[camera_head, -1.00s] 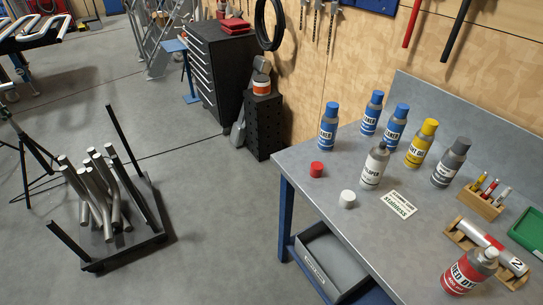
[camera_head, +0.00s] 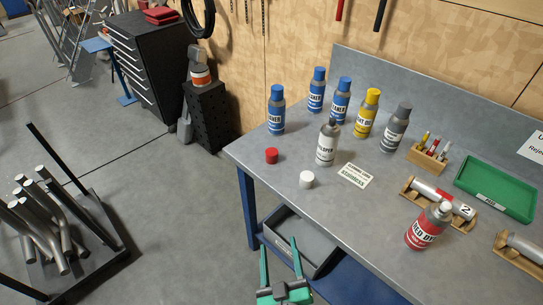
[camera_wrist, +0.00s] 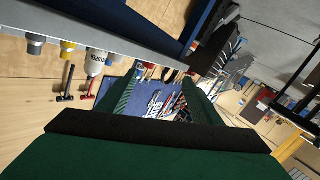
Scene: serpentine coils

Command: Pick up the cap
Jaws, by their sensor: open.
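Two loose caps sit on the grey bench (camera_head: 330,215) in the head view: a red cap (camera_head: 271,156) near the left edge, and a white cap (camera_head: 307,180) nearer the front edge. A grey uncapped developer can (camera_head: 327,143) stands just behind the white cap. A red dye can (camera_head: 428,226) with a white nozzle stands to the right. My gripper (camera_head: 279,246) has green fingers spread apart and empty, in front of the bench, below both caps in the picture. The wrist view shows the same open fingers (camera_wrist: 155,92); I cannot make out either cap there.
Several blue-capped cans (camera_head: 277,110), a yellow can (camera_head: 367,113) and a grey can (camera_head: 395,128) stand at the back. A label card (camera_head: 356,175) lies right of the white cap. A marker block (camera_head: 428,158) and green tray (camera_head: 497,187) are farther right. A drawer (camera_head: 300,240) hangs under the bench.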

